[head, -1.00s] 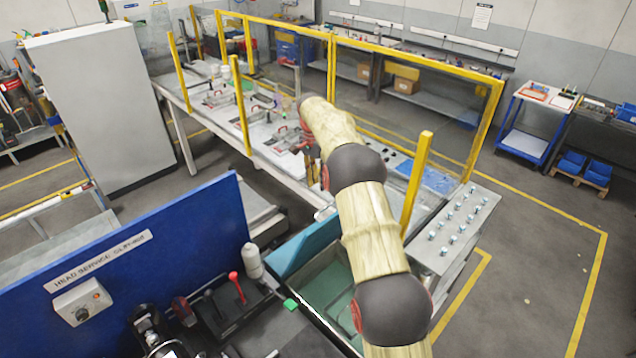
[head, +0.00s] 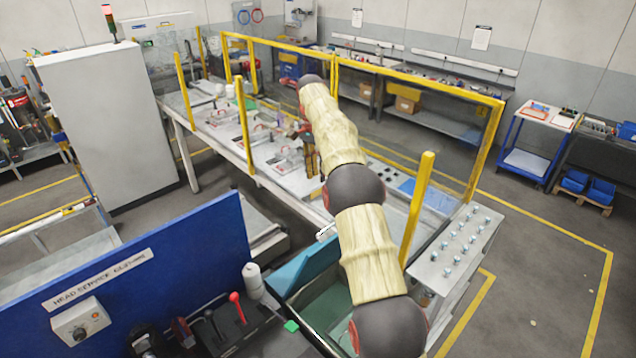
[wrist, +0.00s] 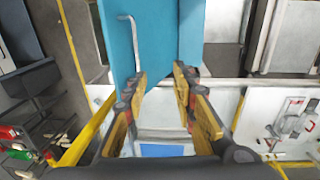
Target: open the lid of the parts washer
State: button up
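The parts washer's lid (head: 303,266) is a teal-blue panel, tilted up at the left side of the green-lined tank (head: 327,308). The tank's inside shows, partly covered by my arm. A pale bar handle (head: 325,232) stands by the lid's upper edge. In the wrist view the teal lid (wrist: 165,25) and its hooked handle (wrist: 133,40) lie beyond the fingertips. My gripper (wrist: 160,75) is open, its two fingers well apart with nothing between them.
A yellow-framed fence (head: 420,205) and a long bench (head: 225,125) lie beyond the washer. A metal table with several small parts (head: 455,245) is at its right. A blue panel (head: 150,265) and a white bottle (head: 253,280) stand at left. Floor is free at far right.

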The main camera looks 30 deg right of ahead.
jog(key=shift+r, duration=0.25)
